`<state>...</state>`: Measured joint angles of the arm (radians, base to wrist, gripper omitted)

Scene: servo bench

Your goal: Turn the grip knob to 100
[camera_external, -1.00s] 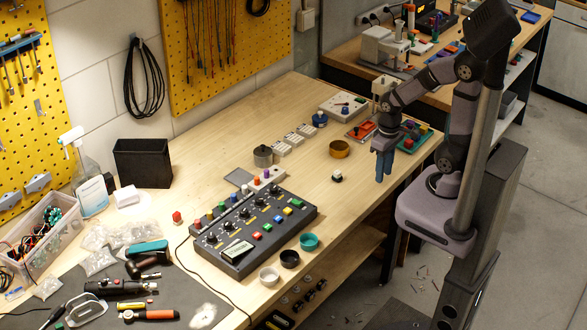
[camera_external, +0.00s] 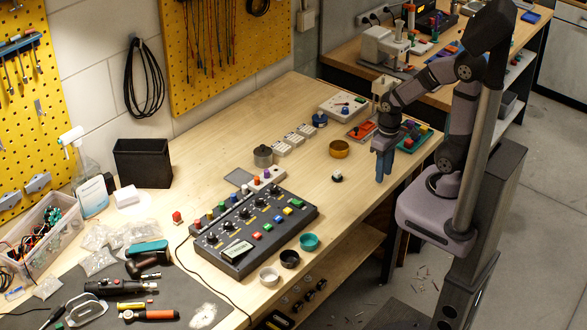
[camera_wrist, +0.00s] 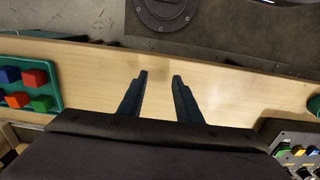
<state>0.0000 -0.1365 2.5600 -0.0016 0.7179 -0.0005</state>
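The control panel (camera_external: 254,230) is a dark box on the bench, with a row of dark knobs (camera_external: 228,225) with light markings and several coloured buttons. I cannot read the labels or tell which knob is the grip knob. A small display (camera_external: 237,250) sits at its near left corner. A corner of the panel also shows at the lower right of the wrist view (camera_wrist: 290,132). My gripper (camera_external: 383,178) hangs fingers down near the bench's right edge, well right of the panel and apart from it. In the wrist view its two fingers (camera_wrist: 160,77) are apart with nothing between them.
Black, teal and white cups (camera_external: 289,259) stand along the panel's front side. A green tray with coloured blocks (camera_wrist: 51,74) lies beside my gripper.

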